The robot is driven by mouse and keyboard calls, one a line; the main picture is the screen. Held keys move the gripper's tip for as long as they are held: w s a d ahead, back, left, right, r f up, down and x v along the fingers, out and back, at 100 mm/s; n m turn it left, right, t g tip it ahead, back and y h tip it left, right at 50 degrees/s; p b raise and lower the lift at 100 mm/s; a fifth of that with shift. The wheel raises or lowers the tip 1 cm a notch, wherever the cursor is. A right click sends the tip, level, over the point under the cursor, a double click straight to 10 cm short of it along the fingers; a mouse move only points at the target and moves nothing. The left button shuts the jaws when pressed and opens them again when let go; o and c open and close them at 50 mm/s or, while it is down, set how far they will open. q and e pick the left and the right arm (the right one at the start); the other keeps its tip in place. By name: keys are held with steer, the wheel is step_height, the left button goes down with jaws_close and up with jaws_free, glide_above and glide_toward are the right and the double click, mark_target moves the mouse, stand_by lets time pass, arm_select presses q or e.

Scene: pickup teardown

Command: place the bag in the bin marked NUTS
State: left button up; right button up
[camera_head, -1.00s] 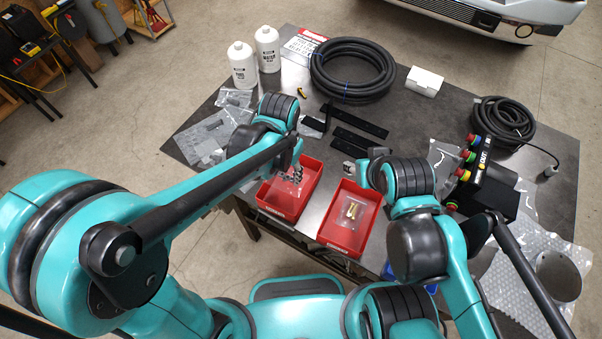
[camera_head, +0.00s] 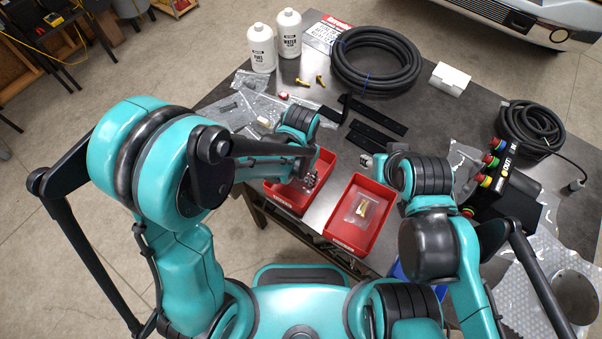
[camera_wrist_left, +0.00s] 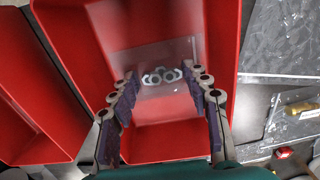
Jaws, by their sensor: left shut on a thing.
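A clear bag of metal nuts or washers (camera_wrist_left: 161,77) shows between the fingertips of my left gripper (camera_wrist_left: 163,92) in the left wrist view. The gripper is shut on the bag. In the head view my left gripper (camera_head: 309,180) is over the left red bin (camera_head: 282,200), and the wrist view shows this bin's red walls (camera_wrist_left: 224,45) around the bag. The right red bin (camera_head: 332,233) holds a bag of brass-coloured parts (camera_head: 362,207). The front labels are too small to read. My right gripper (camera_head: 373,161) is just above the right bin's far edge; its jaws are unclear.
Two white bottles (camera_head: 261,48), a coiled black hose (camera_head: 376,62) and a white box (camera_head: 449,77) stand at the back of the table. Black brackets (camera_head: 376,127) lie behind the bins. A black control box with coloured buttons (camera_head: 503,185) is at right.

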mark_target(301, 176)
arm_select(q)
steer(key=o, duration=1.2)
steer(key=shift+f, duration=0.1)
steer(key=shift+c, duration=0.2)
steer(key=shift+r, duration=0.55)
step_height(301, 176, up, 11)
steer(key=p, duration=0.3)
steer(key=s+a+r+n+t, duration=0.2)
steer(key=a+r+n+t, duration=0.1)
steer(key=a, duration=0.6)
steer(key=s+a+r+n+t, duration=0.3)
steer(key=a+r+t, duration=0.1)
steer(key=a, duration=0.5)
steer(key=shift+s+r, duration=0.15)
steer(key=shift+r, duration=0.5)
